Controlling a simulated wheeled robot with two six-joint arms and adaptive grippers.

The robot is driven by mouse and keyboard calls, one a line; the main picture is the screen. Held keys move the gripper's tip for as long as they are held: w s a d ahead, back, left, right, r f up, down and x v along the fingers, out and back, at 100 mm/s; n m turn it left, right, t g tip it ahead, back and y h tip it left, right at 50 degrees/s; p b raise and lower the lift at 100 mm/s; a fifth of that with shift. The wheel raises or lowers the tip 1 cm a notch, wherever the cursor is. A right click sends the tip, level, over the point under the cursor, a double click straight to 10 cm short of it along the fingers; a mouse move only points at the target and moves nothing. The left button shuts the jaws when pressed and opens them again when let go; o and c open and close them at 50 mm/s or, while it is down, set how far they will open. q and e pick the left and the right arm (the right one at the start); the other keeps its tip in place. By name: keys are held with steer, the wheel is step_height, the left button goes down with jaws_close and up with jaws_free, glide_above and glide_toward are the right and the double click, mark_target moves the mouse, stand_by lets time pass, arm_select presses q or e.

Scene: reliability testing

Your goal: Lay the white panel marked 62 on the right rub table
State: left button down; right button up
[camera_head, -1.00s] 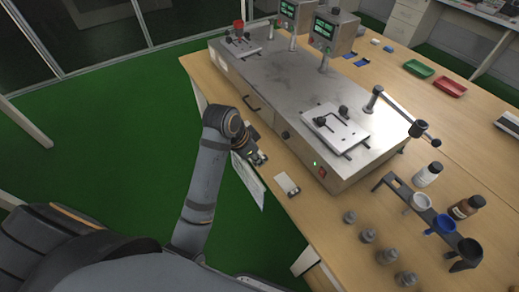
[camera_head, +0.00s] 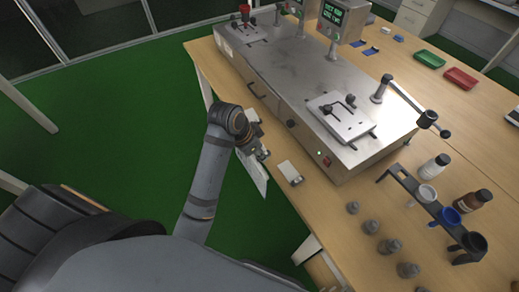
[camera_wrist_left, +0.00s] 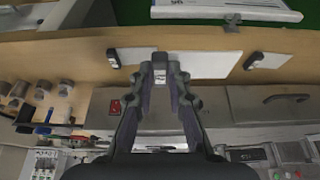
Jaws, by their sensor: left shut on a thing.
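My left gripper (camera_head: 260,154) is at the table's near edge, its fingers shut on the small clip end of a white panel (camera_head: 254,174). In the head view the panel reaches out past the table edge. The right rub table (camera_head: 342,116), on the right of the steel machine, bears a pale plate with dark clamp parts. My right gripper is not in view.
Another white panel (camera_head: 288,171) with a dark clip lies just right of my gripper. A further pale panel (camera_head: 250,114) is partly behind my wrist. Several grey weights (camera_head: 390,247) and a rack of cups (camera_head: 425,205) stand at the right. The machine's steel body (camera_head: 300,80) rises behind.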

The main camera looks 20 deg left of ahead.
arm_select(q)
step_height(320, 180, down, 6)
steer(key=b, duration=0.1)
steer(key=shift+f, duration=0.2)
stand_by(0.5)
stand_by(0.4)
